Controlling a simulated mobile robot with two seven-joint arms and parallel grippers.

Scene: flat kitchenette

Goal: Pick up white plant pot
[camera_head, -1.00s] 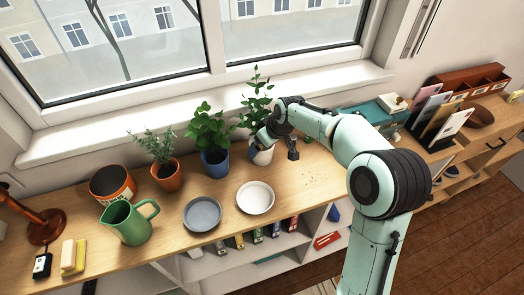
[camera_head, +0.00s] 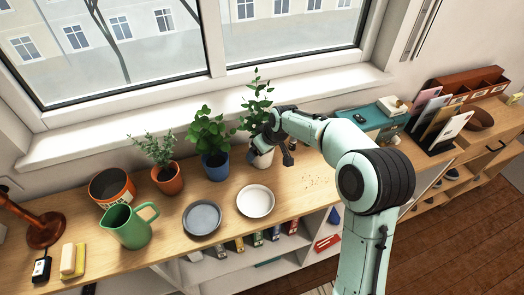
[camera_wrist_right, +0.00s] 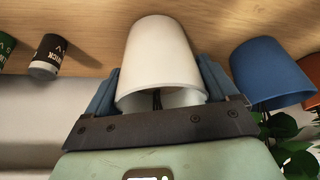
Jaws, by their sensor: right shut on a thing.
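The white plant pot (camera_head: 262,161) with a tall leafy green plant (camera_head: 257,103) stands upright at the back of the wooden counter, right of the blue pot. My right gripper (camera_head: 264,147) reaches it from the right and partly hides it. In the right wrist view the white pot (camera_wrist_right: 160,55) sits between the two fingers of my right gripper (camera_wrist_right: 160,84), one on each side, and it is shut on the pot. Whether the pot's base touches the counter I cannot tell. My left gripper is not in view.
The blue pot (camera_head: 215,168) stands close on the left, with an orange pot (camera_head: 167,179) beyond it. A white plate (camera_head: 255,201), a grey plate (camera_head: 202,218) and a green jug (camera_head: 128,228) are in front. The window sill (camera_head: 150,135) is behind.

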